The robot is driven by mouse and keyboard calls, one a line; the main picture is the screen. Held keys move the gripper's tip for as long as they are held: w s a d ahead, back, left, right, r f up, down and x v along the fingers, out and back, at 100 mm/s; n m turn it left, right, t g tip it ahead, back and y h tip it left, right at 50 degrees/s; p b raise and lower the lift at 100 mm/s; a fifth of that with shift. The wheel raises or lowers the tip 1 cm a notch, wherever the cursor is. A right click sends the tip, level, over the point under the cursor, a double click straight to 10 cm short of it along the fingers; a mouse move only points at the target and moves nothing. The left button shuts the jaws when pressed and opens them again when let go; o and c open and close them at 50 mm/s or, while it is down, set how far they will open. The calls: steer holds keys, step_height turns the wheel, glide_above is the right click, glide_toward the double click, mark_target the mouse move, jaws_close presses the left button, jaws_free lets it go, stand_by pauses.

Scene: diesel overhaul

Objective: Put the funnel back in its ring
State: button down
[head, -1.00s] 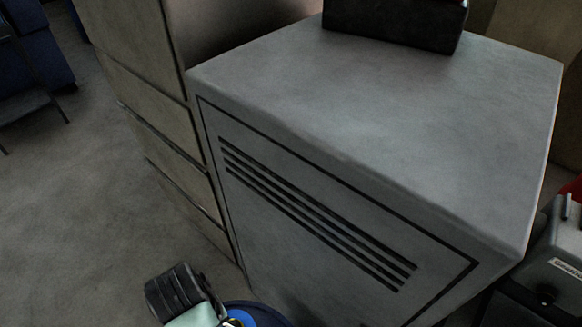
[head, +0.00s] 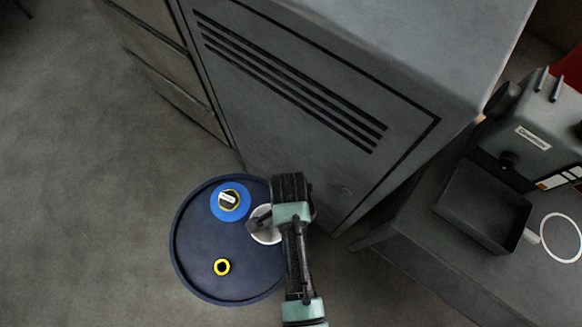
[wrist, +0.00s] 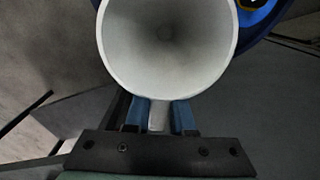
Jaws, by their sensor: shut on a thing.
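The white funnel (head: 266,234) is partly hidden by my gripper (head: 258,222) in the head view, over the right part of the dark blue drum top. In the wrist view, its wide round mouth (wrist: 168,45) faces the camera. My gripper (wrist: 159,117) is shut on a small tab at the funnel's rim, between two blue fingers. I cannot tell whether the funnel touches the drum. A thin white ring (head: 543,247) with a short pale stub stands out at the far right, beside a dark tray. Its opening is empty.
A grey vented cabinet (head: 300,95) stands close behind my gripper. A dark tray (head: 484,207) and a grey machine (head: 535,125) are at the right. The floor at left is clear.

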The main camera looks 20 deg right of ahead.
steer(key=shift+m, duration=0.6)
steer(key=f+b, duration=0.6)
steer(key=f, duration=0.1)
steer(key=shift+s+d+b, duration=0.1)
steer(key=shift+s+b, duration=0.2)
steer(key=shift+b, duration=0.1)
steer(key=shift+f, duration=0.65)
steer(key=shift+r, duration=0.1)
steer(key=shift+f, duration=0.25)
steer(key=shift+f+b, duration=0.75)
steer(key=shift+f, duration=0.25)
steer(key=c, duration=0.7)
jaws_free()
